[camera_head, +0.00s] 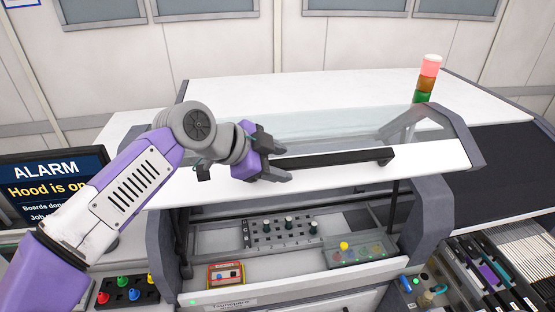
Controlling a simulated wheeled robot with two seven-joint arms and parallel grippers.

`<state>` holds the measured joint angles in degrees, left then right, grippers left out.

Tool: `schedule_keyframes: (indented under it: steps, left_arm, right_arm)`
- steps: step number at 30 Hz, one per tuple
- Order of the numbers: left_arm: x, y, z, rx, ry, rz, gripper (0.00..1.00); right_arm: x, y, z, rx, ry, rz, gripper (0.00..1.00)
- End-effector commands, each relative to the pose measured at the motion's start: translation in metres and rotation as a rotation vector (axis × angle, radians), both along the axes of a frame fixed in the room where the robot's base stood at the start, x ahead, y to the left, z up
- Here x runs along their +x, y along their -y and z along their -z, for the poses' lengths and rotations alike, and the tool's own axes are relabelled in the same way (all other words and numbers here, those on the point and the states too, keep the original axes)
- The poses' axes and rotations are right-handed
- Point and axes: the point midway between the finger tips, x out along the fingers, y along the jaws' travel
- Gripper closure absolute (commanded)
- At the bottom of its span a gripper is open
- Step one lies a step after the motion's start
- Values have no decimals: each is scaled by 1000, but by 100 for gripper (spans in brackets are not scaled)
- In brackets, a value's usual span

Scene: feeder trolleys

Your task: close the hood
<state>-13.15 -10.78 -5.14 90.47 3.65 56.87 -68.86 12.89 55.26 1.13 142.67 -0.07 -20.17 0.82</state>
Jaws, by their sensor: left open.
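The hood (432,160) is a white panel with a clear window and grey side frames. It is raised, and the machine's inside shows below its front edge. A black bar handle (340,157) runs along the front of the hood. My left gripper (283,164) is open at the left end of the handle. I cannot tell whether its fingers touch or surround the handle. My right gripper is not in view.
A screen (50,180) at the left reads "ALARM" and "Hood is op...", partly hidden by my left arm. A signal tower (427,80) stands at the back right. Feeders (490,270) fill the lower right.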

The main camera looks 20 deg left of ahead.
Motion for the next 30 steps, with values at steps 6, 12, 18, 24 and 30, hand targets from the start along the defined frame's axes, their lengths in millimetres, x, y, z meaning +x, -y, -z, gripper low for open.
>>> schedule_keyframes:
  steps: [6,12,18,24,30]
  left_arm:
    - [1,0,1,0,0,0,47]
    - [1,0,1,-1,0,-1,73]
    - [0,0,0,-1,2,-1,100]
    - [0,0,-1,-1,3,-1,100]
    - [2,5,7,5,13,7,100]
  right_arm:
    - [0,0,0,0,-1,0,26]
    - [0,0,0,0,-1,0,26]
    - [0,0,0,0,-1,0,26]
    - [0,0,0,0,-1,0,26]
    - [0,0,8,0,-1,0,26]
